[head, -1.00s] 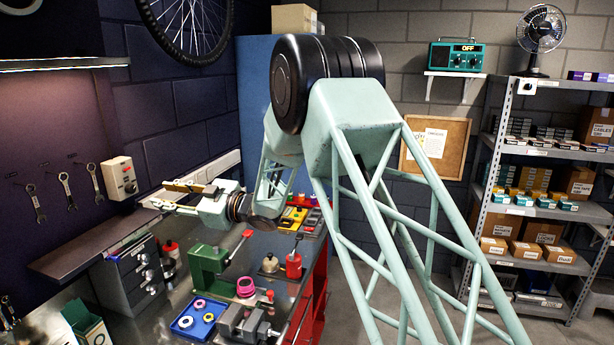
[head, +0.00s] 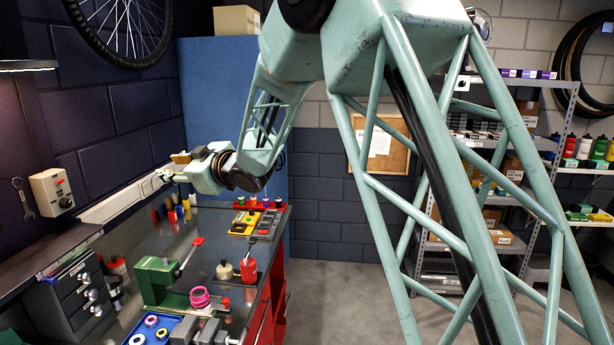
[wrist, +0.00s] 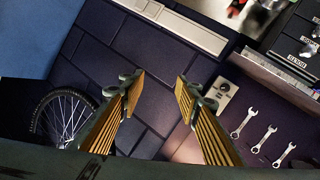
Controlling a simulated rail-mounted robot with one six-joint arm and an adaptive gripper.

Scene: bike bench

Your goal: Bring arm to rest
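My arm is pale green and rises over the right and middle of the head view, with its forearm reaching left above the workbench (head: 205,240). My gripper (head: 172,168) is at its end, above the bench and near the dark wall. In the wrist view my gripper (wrist: 160,82) has its two ribbed, tan-padded fingers well apart. Nothing is between them, only the dark block wall behind. Nothing touches the fingers.
The bench holds a green tool (head: 157,280), a blue tray (head: 150,331), a pink ring (head: 200,297) and a red container (head: 249,271). A switch box (wrist: 221,92) and several wrenches (wrist: 243,121) are on the wall. Shelves (head: 480,245) stand right; floor (head: 340,290) is clear.

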